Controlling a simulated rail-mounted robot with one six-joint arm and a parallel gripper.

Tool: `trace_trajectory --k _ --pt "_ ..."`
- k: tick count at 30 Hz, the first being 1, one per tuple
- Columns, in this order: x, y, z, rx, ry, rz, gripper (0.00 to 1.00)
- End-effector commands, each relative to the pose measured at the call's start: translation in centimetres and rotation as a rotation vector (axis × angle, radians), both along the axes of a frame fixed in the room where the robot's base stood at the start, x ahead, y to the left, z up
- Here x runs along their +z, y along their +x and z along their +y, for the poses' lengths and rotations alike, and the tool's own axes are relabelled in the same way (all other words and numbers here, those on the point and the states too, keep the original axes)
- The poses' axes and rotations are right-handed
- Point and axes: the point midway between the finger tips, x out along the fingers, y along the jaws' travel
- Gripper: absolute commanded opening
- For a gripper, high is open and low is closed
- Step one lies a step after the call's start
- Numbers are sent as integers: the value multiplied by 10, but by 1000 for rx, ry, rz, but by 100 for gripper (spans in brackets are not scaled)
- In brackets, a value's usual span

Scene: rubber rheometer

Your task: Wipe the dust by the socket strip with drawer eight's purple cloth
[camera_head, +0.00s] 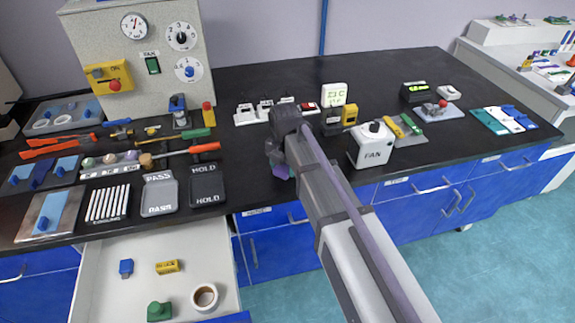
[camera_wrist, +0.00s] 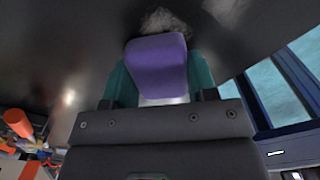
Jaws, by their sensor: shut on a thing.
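My gripper (camera_wrist: 158,85) is shut on the purple cloth (camera_wrist: 157,62), a small purple block-like pad between teal fingers. In the head view the purple cloth (camera_head: 281,172) shows low over the black bench, near its front edge; I cannot tell if it touches. A grey fuzzy dust patch (camera_wrist: 163,20) lies just beyond the cloth in the wrist view. In the head view my arm hides the dust. The white socket strip (camera_head: 250,115) lies on the bench behind my gripper, partly hidden by my wrist.
An open drawer (camera_head: 105,270) at lower left holds a tape roll (camera_head: 204,296) and small blocks. Trays and tools crowd the left bench. The bench behind the socket strip is clear.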

Motion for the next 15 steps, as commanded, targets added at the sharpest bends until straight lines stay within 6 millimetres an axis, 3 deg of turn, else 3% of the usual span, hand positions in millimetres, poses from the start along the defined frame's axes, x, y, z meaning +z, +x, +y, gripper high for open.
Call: trace_trajectory --k 10,15 --pt "-3 7 -30 -2 -1 0 30" --pt "-3 8 -34 0 -1 0 30"
